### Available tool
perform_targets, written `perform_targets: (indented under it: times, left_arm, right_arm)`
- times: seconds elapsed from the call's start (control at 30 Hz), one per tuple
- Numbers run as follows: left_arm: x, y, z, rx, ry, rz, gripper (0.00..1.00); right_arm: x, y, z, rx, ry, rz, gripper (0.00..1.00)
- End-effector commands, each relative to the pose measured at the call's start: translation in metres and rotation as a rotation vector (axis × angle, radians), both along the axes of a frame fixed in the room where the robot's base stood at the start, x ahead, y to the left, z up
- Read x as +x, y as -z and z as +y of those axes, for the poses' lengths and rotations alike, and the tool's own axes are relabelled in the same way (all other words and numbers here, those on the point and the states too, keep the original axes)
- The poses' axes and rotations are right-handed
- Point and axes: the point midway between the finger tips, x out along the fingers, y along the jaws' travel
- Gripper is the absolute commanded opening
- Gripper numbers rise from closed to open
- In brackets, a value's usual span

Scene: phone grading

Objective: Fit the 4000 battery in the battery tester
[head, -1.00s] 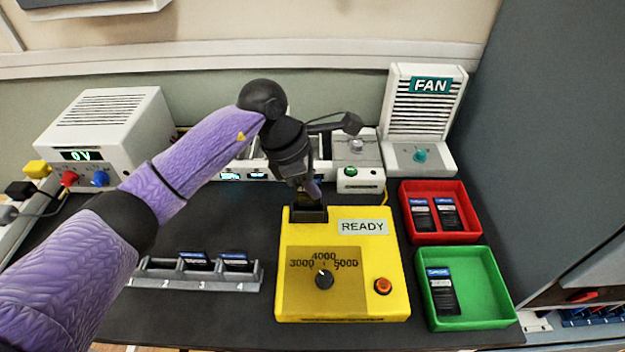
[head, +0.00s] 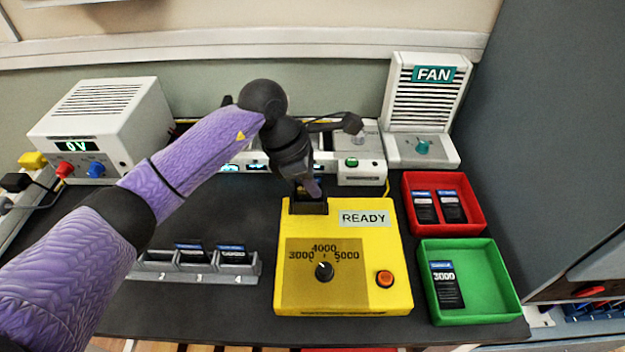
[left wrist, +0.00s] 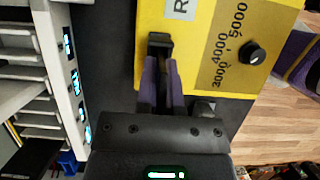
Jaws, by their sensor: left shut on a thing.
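The yellow battery tester (head: 300,304) stands in the middle of the bench with a READY display, a dial (head: 324,271) marked 3000, 4000 and 5000, and an orange button. Its black slot (head: 308,208) is at the back left of its top. My left gripper (head: 312,190) points down at this slot, shut on a dark battery that is mostly hidden by the fingers and slot. In the left wrist view the purple fingers (left wrist: 163,90) reach to the black slot (left wrist: 160,45). How deep the battery sits, and its label, I cannot tell. My right gripper is not in view.
A numbered rack (head: 200,268) at front left holds batteries in 3 and 4. A red tray (head: 470,228) holds two batteries; a green tray (head: 490,313) holds one marked 3000. A power supply (head: 95,120), a white charger-like unit (head: 360,175) and a fan (head: 430,110) stand behind.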

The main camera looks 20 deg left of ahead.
Motion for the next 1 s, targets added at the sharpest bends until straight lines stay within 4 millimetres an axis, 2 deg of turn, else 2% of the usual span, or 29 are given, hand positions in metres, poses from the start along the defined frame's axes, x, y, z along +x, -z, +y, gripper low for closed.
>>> perform_targets:
  times: [0.43, 0.47, 0.5, 0.63, 1.0]
  left_arm:
    - [-0.0002, 0.0045, -0.0001, 0.000, 0.000, 0.001, 0.00]
    - [-0.0003, 0.0041, -0.0001, 0.000, 0.000, 0.001, 0.15]
    - [-0.0003, 0.0039, -0.0002, 0.000, 0.000, 0.001, 0.24]
    - [-0.0002, 0.0039, -0.0001, 0.000, 0.000, 0.000, 0.50]
    - [-0.0002, 0.0006, 0.0011, 0.000, 0.000, -0.001, 0.50]
  right_arm:
    - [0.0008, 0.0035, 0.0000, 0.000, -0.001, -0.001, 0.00]
    - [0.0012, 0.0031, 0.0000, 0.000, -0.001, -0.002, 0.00]
    - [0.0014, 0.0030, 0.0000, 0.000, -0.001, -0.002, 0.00]
    - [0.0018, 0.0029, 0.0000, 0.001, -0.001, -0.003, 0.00]
    - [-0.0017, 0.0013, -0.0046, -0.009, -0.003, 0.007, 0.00]
